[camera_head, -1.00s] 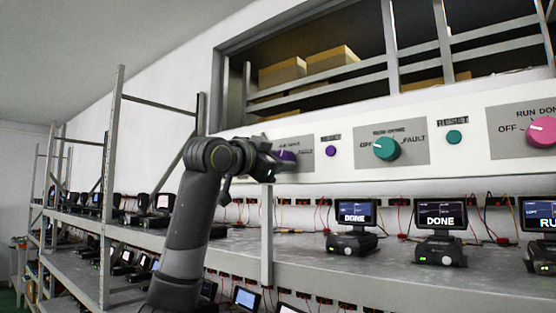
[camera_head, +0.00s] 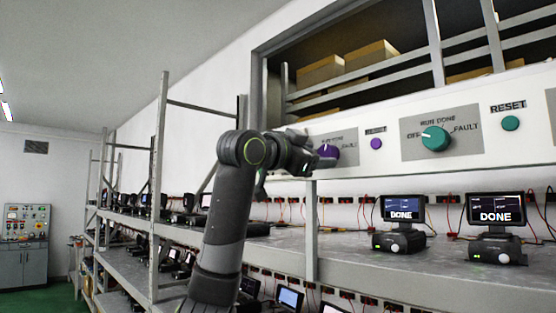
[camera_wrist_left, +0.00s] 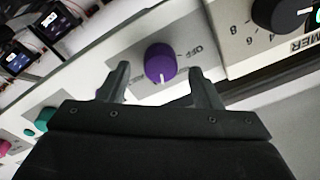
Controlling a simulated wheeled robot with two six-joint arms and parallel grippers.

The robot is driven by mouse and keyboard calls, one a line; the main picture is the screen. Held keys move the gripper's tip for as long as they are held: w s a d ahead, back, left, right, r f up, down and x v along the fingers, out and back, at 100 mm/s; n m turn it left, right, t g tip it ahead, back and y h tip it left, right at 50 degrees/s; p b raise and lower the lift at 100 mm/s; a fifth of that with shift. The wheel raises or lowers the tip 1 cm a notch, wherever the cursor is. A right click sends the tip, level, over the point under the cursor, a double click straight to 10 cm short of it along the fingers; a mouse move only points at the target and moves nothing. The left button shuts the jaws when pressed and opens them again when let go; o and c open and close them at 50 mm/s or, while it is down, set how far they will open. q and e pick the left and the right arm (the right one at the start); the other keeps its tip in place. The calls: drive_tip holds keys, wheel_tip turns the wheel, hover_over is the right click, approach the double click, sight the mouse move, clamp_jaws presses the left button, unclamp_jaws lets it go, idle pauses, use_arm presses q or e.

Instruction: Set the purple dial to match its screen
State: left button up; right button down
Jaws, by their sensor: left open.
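The purple dial (camera_head: 329,152) sits on a grey plate on the white panel, partly hidden by my left gripper in the head view. In the left wrist view the purple dial (camera_wrist_left: 160,62) shows whole, with a white mark at its lower edge and "OFF" printed to its right. My left gripper (camera_head: 312,154) is open. Its fingers (camera_wrist_left: 160,72) stand on either side of the dial, apart from it in the wrist view. Two screens (camera_head: 403,208) (camera_head: 495,208) on the shelf read "DONE"; I cannot tell which belongs to the purple dial. My right gripper is not in view.
A small purple button (camera_head: 376,144), a teal dial (camera_head: 435,138) and a teal reset button (camera_head: 511,123) are along the panel. A black timer knob (camera_wrist_left: 280,14) is near the dial in the wrist view. A metal shelf (camera_head: 340,252) runs below.

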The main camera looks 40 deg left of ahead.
use_arm(q)
drive_tip(key=s+a+f+b, duration=0.1)
drive_tip(key=s+b, duration=0.4)
drive_tip(key=s, duration=0.9)
drive_tip(key=shift+s+b, duration=0.4)
drive_tip(key=shift+a, duration=0.1)
